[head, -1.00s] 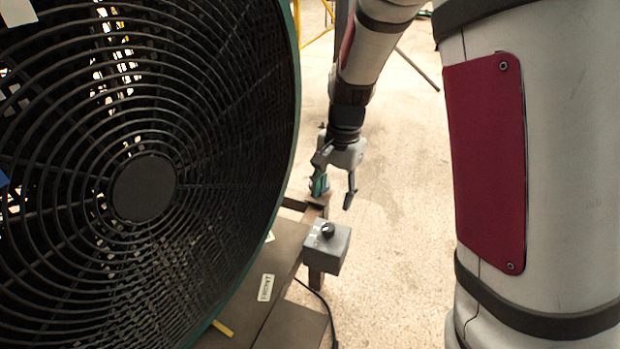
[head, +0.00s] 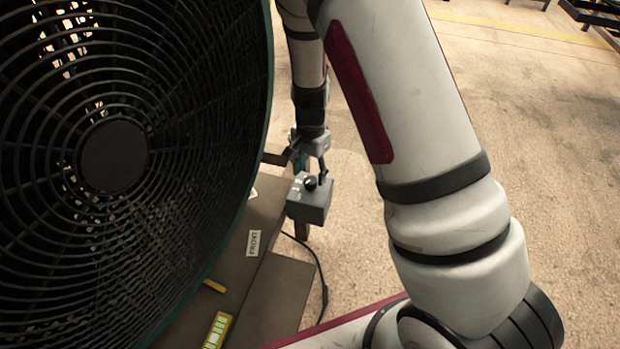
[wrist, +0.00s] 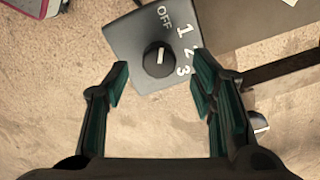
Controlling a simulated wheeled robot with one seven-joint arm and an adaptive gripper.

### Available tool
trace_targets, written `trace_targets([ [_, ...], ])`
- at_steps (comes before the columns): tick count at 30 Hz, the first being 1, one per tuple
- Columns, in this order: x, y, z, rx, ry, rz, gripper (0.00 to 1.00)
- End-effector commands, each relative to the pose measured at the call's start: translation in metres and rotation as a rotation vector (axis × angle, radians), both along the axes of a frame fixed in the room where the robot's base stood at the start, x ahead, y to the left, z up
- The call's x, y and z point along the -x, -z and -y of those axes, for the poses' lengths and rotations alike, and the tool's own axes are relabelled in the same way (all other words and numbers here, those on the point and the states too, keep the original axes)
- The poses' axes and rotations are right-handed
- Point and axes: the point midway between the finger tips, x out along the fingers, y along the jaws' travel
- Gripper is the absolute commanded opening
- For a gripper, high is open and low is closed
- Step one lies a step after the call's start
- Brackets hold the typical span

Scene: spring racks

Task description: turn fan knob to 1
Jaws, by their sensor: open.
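The fan (head: 190,130) is a large round black grille with a green rim, filling the left of the head view. Its knob (head: 311,183) is small, black and round, on a grey control box (head: 309,205). In the wrist view the knob (wrist: 159,61) has a white pointer line, and the box face (wrist: 125,42) reads OFF, 1, 2, 3. The line points roughly up, toward the OFF side. My gripper (wrist: 160,92) is open, with teal-padded fingers to either side and slightly below the knob, apparently not touching it.
A dark base plate (head: 235,235) with a FRONT label (head: 254,243) lies below the fan. A black cable (head: 322,275) hangs from the box. Open concrete floor (head: 530,120) lies to the right.

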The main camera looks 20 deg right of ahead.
Motion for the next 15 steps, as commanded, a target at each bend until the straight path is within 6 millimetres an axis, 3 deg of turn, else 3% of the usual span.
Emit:
trace_targets([
  [6, 0.0, 0.025, 0.0, 0.001, 0.001, -0.001, 0.51],
  [15, 0.0, 0.03, 0.0, -0.001, 0.0, 0.001, 0.51],
])
